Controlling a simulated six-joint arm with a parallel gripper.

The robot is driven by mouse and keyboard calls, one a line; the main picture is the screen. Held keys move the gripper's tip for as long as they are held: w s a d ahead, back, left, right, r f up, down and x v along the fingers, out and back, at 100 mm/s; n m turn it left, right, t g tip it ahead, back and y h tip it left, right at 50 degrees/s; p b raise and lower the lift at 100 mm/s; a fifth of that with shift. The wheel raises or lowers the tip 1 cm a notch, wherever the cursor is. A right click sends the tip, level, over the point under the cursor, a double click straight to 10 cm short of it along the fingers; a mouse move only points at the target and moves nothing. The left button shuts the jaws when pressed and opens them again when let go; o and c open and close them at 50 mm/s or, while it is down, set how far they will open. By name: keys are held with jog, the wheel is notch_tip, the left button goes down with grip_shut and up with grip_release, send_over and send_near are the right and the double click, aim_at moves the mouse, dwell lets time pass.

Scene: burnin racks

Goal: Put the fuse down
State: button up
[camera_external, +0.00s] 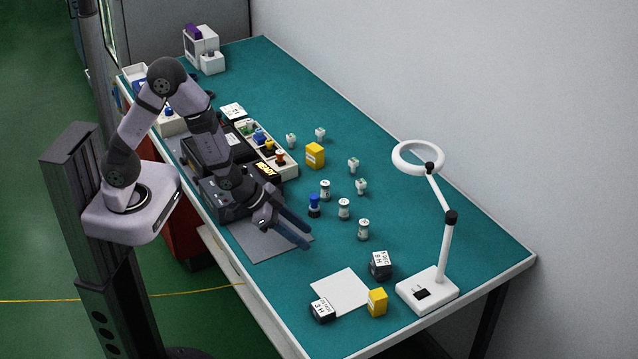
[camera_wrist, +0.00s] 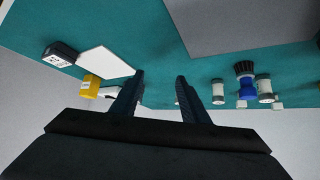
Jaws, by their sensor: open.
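Several white cylinders with dark bands, which look like fuses, stand upright on the teal bench: one (camera_external: 325,190) near the blue-handled brush, one (camera_external: 344,208) a little nearer, and one (camera_external: 363,229) nearest the lamp. Two such cylinders show at the right in the wrist view, one (camera_wrist: 218,92) and another (camera_wrist: 265,88). I cannot tell which is the task's fuse. My gripper (camera_external: 303,232) is over the bench, left of these cylinders. In the wrist view its fingers (camera_wrist: 160,82) are apart with nothing visible between them.
A blue brush (camera_external: 314,206) stands by the cylinders. A grey mat (camera_external: 265,242) lies below my gripper. A white sheet (camera_external: 341,290) has dark blocks (camera_external: 381,265) and a yellow block (camera_external: 377,302) around it. A ring lamp (camera_external: 428,288) stands at the right. Instruments fill the bench's left side.

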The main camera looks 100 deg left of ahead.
jog(key=s+d+g, duration=0.1)
jog(key=s+d, duration=0.1)
jog(key=s, duration=0.1)
jog(key=s+d+r+g+h, duration=0.1)
jog(key=s+d, duration=0.1)
jog(key=s, duration=0.1)
jog(key=s+d+m+g, duration=0.1)
jog(key=s+d+g, duration=0.1)
jog(key=s, duration=0.1)
jog(key=shift+r, duration=0.4)
jog(key=s+d+r+g, duration=0.1)
jog(key=s+d+g, duration=0.1)
jog(key=s, duration=0.4)
jog(key=s+d+r+m+g, duration=0.1)
jog(key=s+r+g, duration=0.1)
jog(key=s, duration=0.5)
jog(key=shift+s+d+g+h, duration=0.2)
jog(key=shift+d+g+h, duration=0.1)
jog(key=shift+d+h, duration=0.1)
jog(key=shift+r, duration=0.1)
dwell(4.6)
